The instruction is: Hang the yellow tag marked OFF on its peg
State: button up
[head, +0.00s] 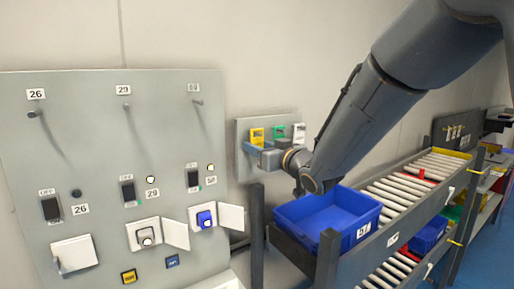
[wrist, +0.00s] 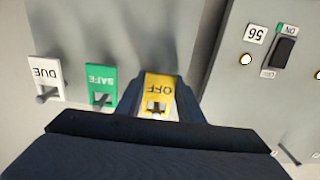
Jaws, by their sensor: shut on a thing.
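The yellow tag marked OFF (wrist: 160,88) is between the fingers of my gripper (wrist: 158,103), which is shut on it. In the wrist view its lettering is upside down, and a slot shows near its lower edge. In the head view the yellow tag (head: 257,136) is at the left of a small grey board, with my gripper (head: 262,153) at its lower part. I cannot tell whether the tag touches the board or still sits on a peg there. Pegs stick out of the large panel under the labels 26 (head: 32,113), 29 (head: 126,105) and a third label (head: 197,102).
A green SAFE tag (wrist: 100,84) and a white DUE tag (wrist: 46,72) hang beside the yellow one. The large grey panel (head: 90,170) has switches and open covers (head: 175,232). A blue bin (head: 318,213) stands on the roller rack below my arm.

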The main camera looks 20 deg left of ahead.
jog(key=o, duration=1.2)
jog(key=shift+c, duration=0.2)
jog(key=p+v, duration=0.1)
jog(key=v, duration=0.9)
jog(key=shift+s, duration=0.1)
